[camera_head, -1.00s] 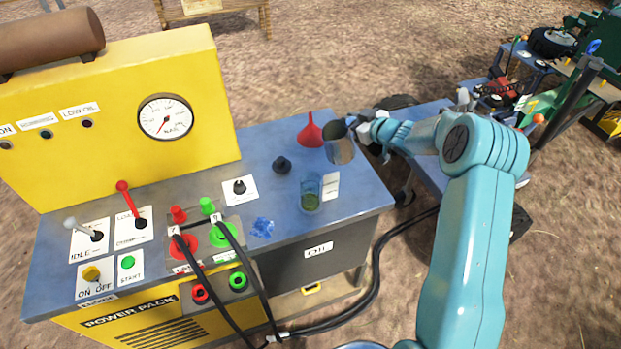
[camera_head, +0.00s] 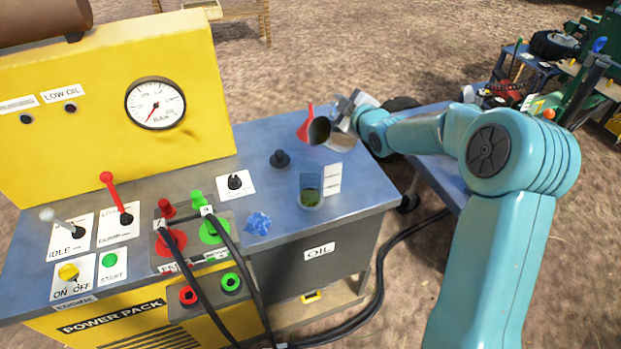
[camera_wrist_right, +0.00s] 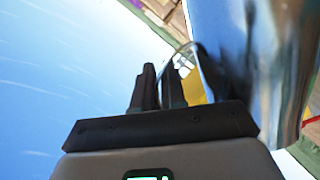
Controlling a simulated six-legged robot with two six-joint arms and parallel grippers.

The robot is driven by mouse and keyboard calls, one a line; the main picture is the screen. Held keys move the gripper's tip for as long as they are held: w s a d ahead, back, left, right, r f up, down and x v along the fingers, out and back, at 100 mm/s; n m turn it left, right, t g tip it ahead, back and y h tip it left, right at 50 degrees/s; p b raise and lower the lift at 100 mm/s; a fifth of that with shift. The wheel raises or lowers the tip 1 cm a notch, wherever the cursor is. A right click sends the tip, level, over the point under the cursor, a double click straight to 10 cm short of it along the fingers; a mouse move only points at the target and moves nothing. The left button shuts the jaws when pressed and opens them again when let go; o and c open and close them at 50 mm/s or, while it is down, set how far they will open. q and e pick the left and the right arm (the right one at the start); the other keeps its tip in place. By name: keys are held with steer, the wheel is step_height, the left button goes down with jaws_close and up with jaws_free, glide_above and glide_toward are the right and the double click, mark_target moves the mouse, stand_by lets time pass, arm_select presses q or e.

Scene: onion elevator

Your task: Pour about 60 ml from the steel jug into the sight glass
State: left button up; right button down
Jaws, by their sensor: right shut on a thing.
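My right gripper (camera_head: 347,112) is shut on the steel jug (camera_head: 338,142), and in the right wrist view the dark fingers (camera_wrist_right: 165,88) close at the handle beside the shiny jug (camera_wrist_right: 270,60). The jug is strongly tilted in the head view, its dark mouth facing left, above the blue bench top and behind the sight glass. The sight glass (camera_head: 310,188) is a clear upright cylinder with greenish liquid low inside, at the bench's front right. No stream shows between jug and glass. My left gripper is not in view.
A black cap (camera_head: 280,158) and a white marked card (camera_head: 333,177) are near the glass. Levers and hoses crowd the bench's left.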

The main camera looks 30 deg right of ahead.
steer(key=shift+a, duration=0.2)
steer(key=shift+s+a+n+b, duration=0.25)
steer(key=shift+n+b, duration=0.15)
steer(key=shift+b, duration=0.35)
steer(key=shift+f, duration=0.2)
steer(key=shift+w+a+f+n+h, duration=0.15)
steer(key=shift+f+n+h, duration=0.05)
steer(key=shift+n+h, duration=0.1)
steer(key=shift+a+t+b, duration=0.1)
steer(key=shift+t+b, duration=0.2)
steer(key=shift+b, duration=0.1)
steer(key=shift+f, duration=0.15)
